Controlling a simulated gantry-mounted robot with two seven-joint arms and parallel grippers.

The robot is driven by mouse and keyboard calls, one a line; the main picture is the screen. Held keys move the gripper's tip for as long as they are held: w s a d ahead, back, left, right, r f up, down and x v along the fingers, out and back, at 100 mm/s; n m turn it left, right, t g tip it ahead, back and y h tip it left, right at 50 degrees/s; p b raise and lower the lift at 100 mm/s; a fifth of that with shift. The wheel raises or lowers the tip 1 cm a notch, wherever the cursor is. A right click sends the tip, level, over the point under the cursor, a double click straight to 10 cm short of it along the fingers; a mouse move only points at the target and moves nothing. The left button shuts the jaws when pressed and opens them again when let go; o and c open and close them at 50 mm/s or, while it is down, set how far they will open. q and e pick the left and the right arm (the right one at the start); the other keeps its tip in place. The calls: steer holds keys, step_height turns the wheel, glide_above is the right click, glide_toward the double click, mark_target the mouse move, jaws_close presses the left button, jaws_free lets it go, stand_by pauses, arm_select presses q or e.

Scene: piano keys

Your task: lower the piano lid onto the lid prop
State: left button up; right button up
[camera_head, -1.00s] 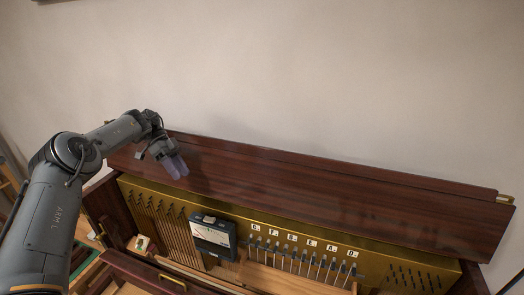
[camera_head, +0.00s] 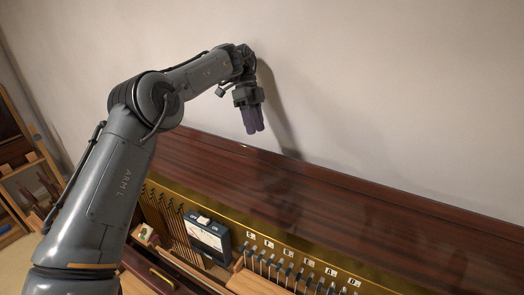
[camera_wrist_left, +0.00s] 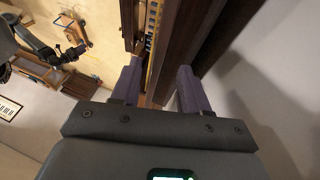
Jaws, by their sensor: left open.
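The piano lid (camera_head: 300,185) is a long dark red-brown board lying over the top of the piano, behind the open front with its gold rail. My left gripper (camera_head: 253,129) is open and empty, fingers pointing down, above the lid's back edge near the wall. In the left wrist view my left gripper's purple fingers (camera_wrist_left: 158,90) are spread, with dark piano wood (camera_wrist_left: 205,35) beyond them. I cannot make out the lid prop. A dark arm, likely my right, ends in a small gripper (camera_wrist_left: 72,52) in the left wrist view; its jaws are too small to read.
A black-and-white meter (camera_head: 207,236) stands by the tuning pins, beside small letter labels (camera_head: 290,256). The plain wall (camera_head: 400,80) is close behind the piano. A wooden rack (camera_head: 28,175) stands at the left. Free air lies above the lid to the right.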

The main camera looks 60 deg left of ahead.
mark_target(260, 149)
arm_select(q)
steer(key=p+x, duration=0.1)
steer(key=x, duration=0.7)
jaws_close()
stand_by(0.3)
